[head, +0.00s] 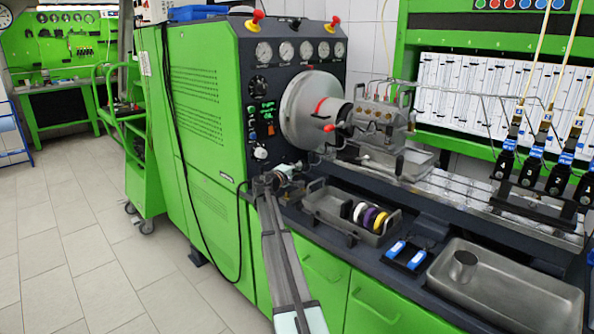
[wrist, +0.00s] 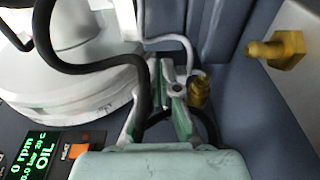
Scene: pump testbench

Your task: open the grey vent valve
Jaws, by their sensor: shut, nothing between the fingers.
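A small grey part with a round end (wrist: 176,89) sits beside a small brass fitting (wrist: 199,91) in the wrist view, right at my fingertips. It may be the grey vent valve, but I cannot tell for sure. My gripper (wrist: 165,85) is shut and holds nothing. Its fingers reach up to this grey part, and I cannot tell if they touch it. In the head view my gripper (head: 298,166) is at the front of the green test bench, below the large grey disc (head: 312,110). The valve is too small or hidden to make out there.
A black hose (wrist: 95,62) crosses close to my fingers, and a larger brass fitting (wrist: 278,50) is at the right. A display (wrist: 45,150) is at lower left.

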